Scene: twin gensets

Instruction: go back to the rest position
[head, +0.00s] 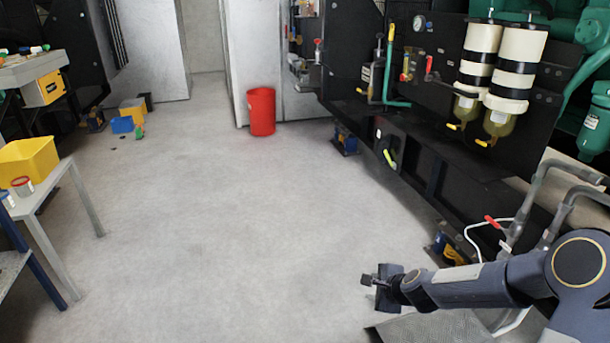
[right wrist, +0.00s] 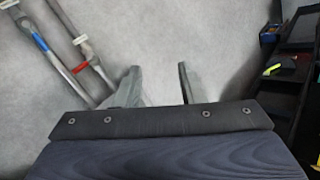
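My right arm comes in from the lower right in the head view. Its gripper (head: 372,280) points left, over the grey floor (head: 230,220) beside the dark genset panel. In the right wrist view the two fingers of this gripper (right wrist: 160,86) stand apart with bare floor between them, and nothing is held. My left gripper is not in the head view.
The black genset panel (head: 440,165) with white filters (head: 482,45) and grey pipes (head: 540,195) is close on the right. A table with a yellow bin (head: 28,160) stands at left. A red bucket (head: 262,111) stands at the back. The middle floor is clear.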

